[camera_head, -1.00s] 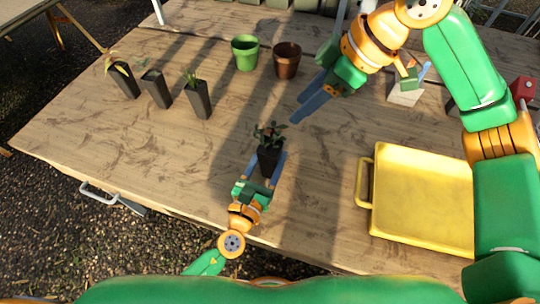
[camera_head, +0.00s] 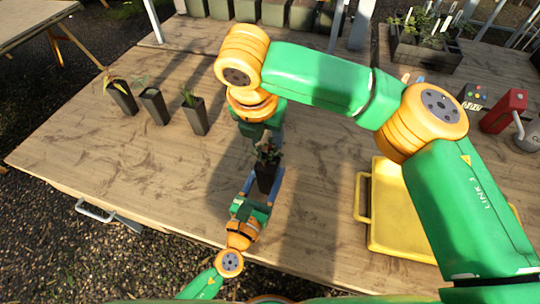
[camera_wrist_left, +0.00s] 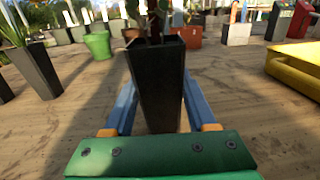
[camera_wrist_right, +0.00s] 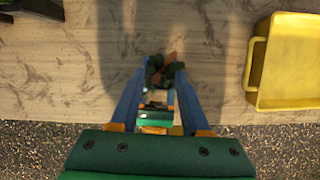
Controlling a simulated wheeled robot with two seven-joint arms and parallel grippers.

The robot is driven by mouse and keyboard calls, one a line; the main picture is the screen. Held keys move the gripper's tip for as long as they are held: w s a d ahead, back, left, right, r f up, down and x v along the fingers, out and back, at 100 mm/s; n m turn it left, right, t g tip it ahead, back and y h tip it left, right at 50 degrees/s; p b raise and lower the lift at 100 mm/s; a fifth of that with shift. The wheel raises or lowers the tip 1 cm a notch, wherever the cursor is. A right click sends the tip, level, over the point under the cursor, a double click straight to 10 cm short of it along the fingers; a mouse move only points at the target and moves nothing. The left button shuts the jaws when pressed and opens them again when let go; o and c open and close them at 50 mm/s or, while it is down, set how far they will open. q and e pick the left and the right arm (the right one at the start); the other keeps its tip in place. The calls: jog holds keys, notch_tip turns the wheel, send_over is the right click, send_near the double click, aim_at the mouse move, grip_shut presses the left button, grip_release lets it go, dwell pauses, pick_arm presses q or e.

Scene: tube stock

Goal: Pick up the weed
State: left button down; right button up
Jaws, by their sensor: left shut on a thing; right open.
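A dark square pot (camera_head: 266,179) with a leafy plant (camera_head: 267,152) stands upright in my left gripper (camera_head: 266,176). In the left wrist view the black pot (camera_wrist_left: 160,85) sits between the blue fingers, which are shut on it. My right gripper (camera_head: 267,140) is open, pointing down at the plant's top from above. In the right wrist view the plant's leaves (camera_wrist_right: 164,70) lie between the open fingertips. I cannot tell the weed apart from the rest of the plant.
Several dark pots with plants (camera_head: 196,115) stand on the table's left. A yellow tray (camera_head: 362,200) is on the right. A green pot (camera_wrist_left: 97,44) and a brown pot (camera_wrist_left: 187,36) stand behind the held pot. A red object (camera_head: 503,111) is at far right.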

aim_at(270, 145)
jog(key=x, duration=0.4)
jog(key=shift+d+f, duration=0.1)
grip_shut()
notch_tip(270, 145, up, 10)
jog(key=shift+r, duration=0.1)
pick_arm(q)
jog(key=shift+c, duration=0.6)
grip_release()
jog(key=shift+s, duration=0.1)
